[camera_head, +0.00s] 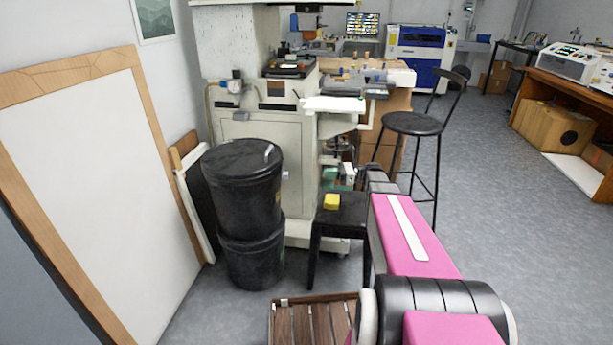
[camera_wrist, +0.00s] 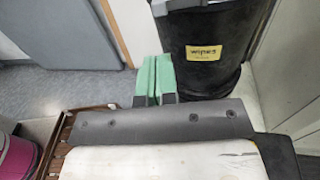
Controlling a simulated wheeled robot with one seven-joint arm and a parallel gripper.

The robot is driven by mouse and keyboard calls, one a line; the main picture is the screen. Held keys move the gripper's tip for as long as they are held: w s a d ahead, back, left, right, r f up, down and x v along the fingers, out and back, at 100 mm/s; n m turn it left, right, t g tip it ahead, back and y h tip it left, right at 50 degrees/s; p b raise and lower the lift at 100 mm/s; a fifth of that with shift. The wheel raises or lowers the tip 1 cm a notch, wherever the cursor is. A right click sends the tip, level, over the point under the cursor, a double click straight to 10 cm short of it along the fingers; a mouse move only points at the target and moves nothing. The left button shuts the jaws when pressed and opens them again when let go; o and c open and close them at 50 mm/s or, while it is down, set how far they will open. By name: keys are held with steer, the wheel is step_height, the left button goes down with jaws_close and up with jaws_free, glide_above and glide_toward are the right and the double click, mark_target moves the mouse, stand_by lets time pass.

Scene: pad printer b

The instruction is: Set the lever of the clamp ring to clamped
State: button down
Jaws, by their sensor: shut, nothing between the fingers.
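The clamp ring shows as the rim around the lid (camera_head: 241,158) of the upper black drum (camera_head: 238,195), which stands on another black drum. A small pale piece at the lid's right edge may be its lever (camera_head: 268,150); its setting is too small to tell. In the wrist view, the black drum (camera_wrist: 203,72) has a yellow "wipes" label, and a grey band (camera_wrist: 182,4), perhaps part of the ring or lever, is cut off at the top. My gripper (camera_wrist: 154,58) has green fingers, shut and empty, just left of the drum in that view.
A pad printer (camera_head: 265,130) stands behind the drums. A dark stool (camera_head: 345,212) with a yellow block (camera_head: 331,201) is right of them. A white framed board (camera_head: 85,190) leans at left. A slatted wooden crate (camera_head: 312,318) is in front. A bar stool (camera_head: 412,123) stands behind my arm.

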steer(key=a, duration=1.3)
steer(key=shift+w+a, duration=0.3)
steer(key=shift+a, duration=0.05)
steer(key=shift+s+a+m+t, duration=0.2)
steer(key=shift+a+m+t, duration=0.15)
steer(key=shift+a+t, duration=0.2)
steer(key=shift+s+a+m+t, duration=0.15)
steer(key=shift+a+m+t, duration=0.25)
steer(key=shift+t, duration=0.15)
